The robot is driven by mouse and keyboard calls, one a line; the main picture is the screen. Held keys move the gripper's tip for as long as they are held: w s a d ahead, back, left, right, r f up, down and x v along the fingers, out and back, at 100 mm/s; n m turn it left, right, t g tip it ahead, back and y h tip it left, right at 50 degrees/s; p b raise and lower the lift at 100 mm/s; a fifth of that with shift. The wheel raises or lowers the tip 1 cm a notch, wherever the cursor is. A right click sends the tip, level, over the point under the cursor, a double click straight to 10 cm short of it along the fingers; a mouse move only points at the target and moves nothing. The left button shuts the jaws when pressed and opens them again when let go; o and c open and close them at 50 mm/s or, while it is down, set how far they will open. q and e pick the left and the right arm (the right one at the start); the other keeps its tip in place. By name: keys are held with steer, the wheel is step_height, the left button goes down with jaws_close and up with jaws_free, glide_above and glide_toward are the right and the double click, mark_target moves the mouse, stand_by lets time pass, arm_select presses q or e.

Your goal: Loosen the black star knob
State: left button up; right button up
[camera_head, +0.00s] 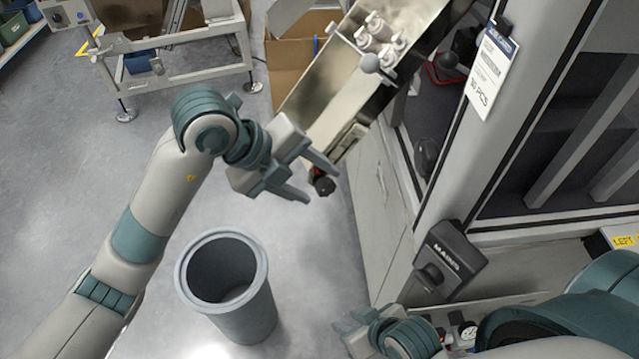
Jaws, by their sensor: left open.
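The black star knob (324,187) sits at the lower end of the metal chute (318,119), with a small red part just above it. My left gripper (320,182) is open, with its fingertips close around the knob, one above and one to the lower left. I cannot tell whether either finger touches it. My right gripper (346,326) is low in the view, away from the knob, with its fingers apart and nothing seen between them.
A grey bin (262,318) stands on the floor below my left arm. White parts (380,38) lie in the upper chute. A machine cabinet with a black switch box (447,262) fills the right side. A cardboard box (287,72) stands behind the chute.

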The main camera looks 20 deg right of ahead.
mark_target(325, 187)
arm_select(q)
steer(key=shift+x, duration=1.15)
steer(key=c, duration=1.1)
steer(key=shift+o, duration=0.2)
steer(key=shift+f, duration=0.1)
